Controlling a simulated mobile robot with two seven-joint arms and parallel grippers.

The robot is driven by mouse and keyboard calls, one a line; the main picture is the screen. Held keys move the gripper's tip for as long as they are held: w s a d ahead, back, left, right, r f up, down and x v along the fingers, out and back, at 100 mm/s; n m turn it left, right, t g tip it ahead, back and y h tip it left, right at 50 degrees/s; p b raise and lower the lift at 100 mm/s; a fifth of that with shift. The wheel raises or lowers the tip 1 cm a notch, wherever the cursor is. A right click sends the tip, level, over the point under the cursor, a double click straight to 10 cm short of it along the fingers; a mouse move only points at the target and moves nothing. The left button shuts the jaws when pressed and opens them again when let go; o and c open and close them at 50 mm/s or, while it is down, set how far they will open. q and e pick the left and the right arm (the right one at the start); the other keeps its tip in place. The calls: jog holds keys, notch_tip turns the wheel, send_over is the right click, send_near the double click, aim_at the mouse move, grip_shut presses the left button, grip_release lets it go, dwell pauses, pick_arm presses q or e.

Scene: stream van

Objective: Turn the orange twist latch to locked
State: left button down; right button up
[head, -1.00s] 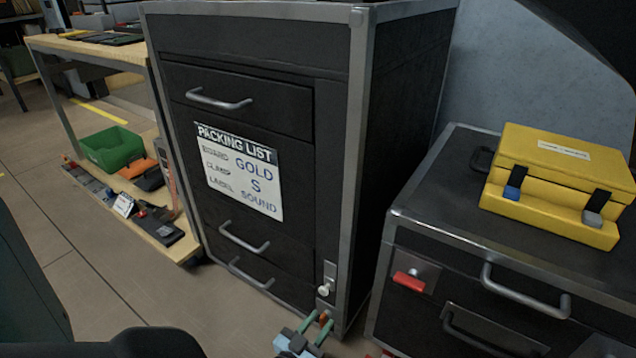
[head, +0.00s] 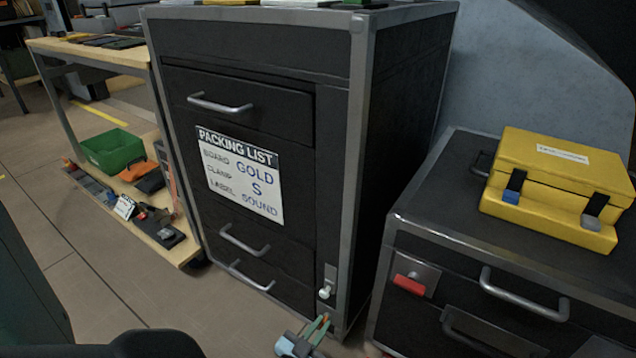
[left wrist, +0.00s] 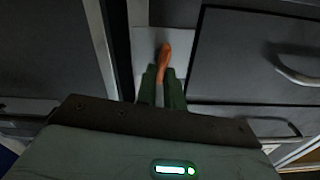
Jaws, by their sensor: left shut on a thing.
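The orange twist latch (left wrist: 164,58) sits on a pale plate in the left wrist view and points roughly up the picture, leaning slightly. My left gripper (left wrist: 162,82) is shut on it, with a green finger on each side of its lower part. In the head view my left gripper (head: 321,325) is low at the bottom edge, by the lower corner of the black cabinet (head: 335,170). There the latch is mostly hidden between the fingers. My right gripper is not in view.
A white knob (head: 325,292) sits on the cabinet just above my gripper. To the right, a low black case (head: 440,200) has a red latch (head: 408,284) and carries a yellow box (head: 560,185). A wooden shelf with a green bin (head: 112,150) stands left. Floor shows between.

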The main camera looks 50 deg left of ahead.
pick_arm(q)
jog(key=m, duration=0.8)
jog(key=d+f+m, duration=0.1)
jog(key=m, duration=0.3)
jog(key=shift+f+m+b, duration=0.1)
jog(key=shift+m+b, duration=0.25)
jog(key=shift+m, duration=1.45)
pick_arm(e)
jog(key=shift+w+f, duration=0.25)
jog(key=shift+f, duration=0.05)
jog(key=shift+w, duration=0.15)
pick_arm(q)
jog(key=shift+a, duration=0.1)
jog(key=c, duration=1.5)
grip_release()
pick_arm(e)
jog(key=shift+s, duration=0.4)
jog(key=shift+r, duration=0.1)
